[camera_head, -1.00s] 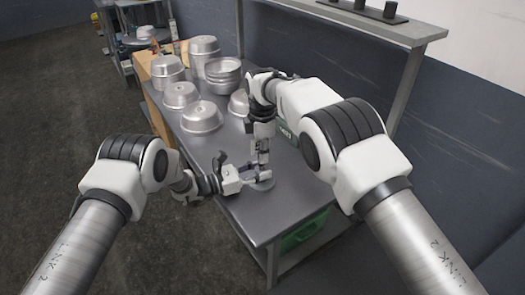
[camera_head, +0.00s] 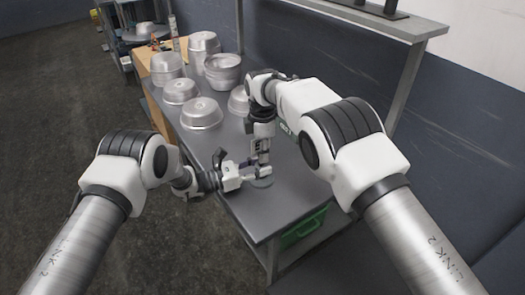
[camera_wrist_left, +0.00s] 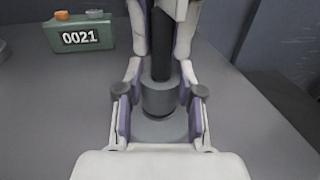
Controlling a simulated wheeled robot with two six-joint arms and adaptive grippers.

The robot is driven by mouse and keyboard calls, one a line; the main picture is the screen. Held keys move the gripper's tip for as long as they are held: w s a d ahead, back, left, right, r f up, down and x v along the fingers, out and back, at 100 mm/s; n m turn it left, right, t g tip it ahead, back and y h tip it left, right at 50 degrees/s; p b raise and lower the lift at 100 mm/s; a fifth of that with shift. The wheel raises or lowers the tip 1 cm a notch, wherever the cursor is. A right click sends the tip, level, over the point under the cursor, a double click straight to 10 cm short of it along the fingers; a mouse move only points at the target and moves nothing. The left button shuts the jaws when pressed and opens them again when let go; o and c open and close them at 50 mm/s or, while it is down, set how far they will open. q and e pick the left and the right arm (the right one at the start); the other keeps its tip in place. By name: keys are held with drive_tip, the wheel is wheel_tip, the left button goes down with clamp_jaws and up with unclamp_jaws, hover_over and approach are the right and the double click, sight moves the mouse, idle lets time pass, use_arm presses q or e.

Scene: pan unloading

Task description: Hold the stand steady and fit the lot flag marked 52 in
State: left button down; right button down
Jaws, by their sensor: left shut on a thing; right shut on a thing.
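The stand (camera_wrist_left: 160,95) has a grey collar and a wide round base, seen between the fingers of my left gripper (camera_wrist_left: 160,112). The stand's base also shows on the table in the head view (camera_head: 263,183). My left gripper is shut on the stand from the left, low down. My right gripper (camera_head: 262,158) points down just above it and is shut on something. A dark upright post (camera_wrist_left: 160,45) rises above the collar between pale fingers at the top of the wrist view. The flag's face and its number cannot be made out.
Metal pans (camera_head: 201,113) stand, several stacked, towards the table's far end. A raised shelf (camera_head: 395,22) runs along the wall side. The table's near edge is close to the stand.

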drive_tip(key=c, duration=1)
unclamp_jaws()
drive_tip(key=shift+r, duration=0.15)
wheel_tip(320, 180, up, 12)
drive_tip(key=shift+w+f, duration=0.1)
use_arm(q)
drive_tip(key=c, duration=0.7)
unclamp_jaws()
drive_tip(key=shift+o, duration=0.2)
